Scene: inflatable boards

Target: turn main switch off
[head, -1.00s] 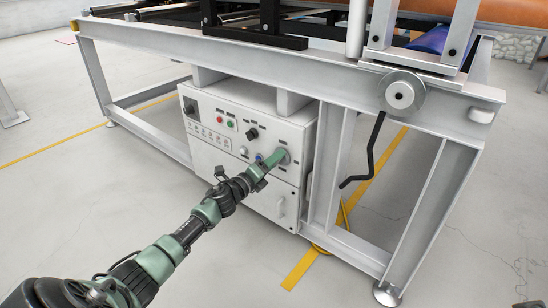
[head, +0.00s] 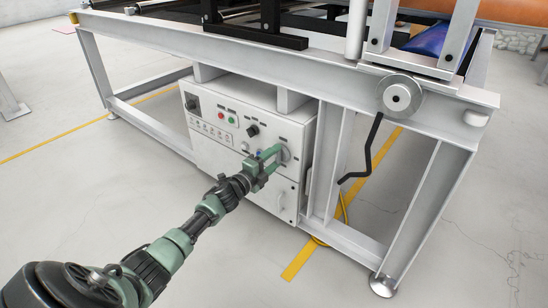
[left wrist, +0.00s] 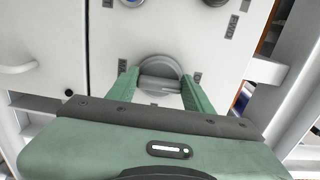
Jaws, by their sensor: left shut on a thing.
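The main switch is a large round grey knob (left wrist: 160,72) on the white control box (head: 215,140). In the left wrist view it sits between the two green fingers of my left gripper (left wrist: 159,92). In the head view the left gripper (head: 278,155) reaches the right side of the box's front and is shut on the knob (head: 285,154), whose lower part is partly hidden by the fingers. My right gripper is not in view.
Red and green buttons (head: 226,117), a black knob (head: 252,131) and a black switch (head: 193,104) share the panel. A grey metal frame (head: 340,85) surrounds the box. A black crank handle (head: 372,150) hangs at its right. The floor in front is clear.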

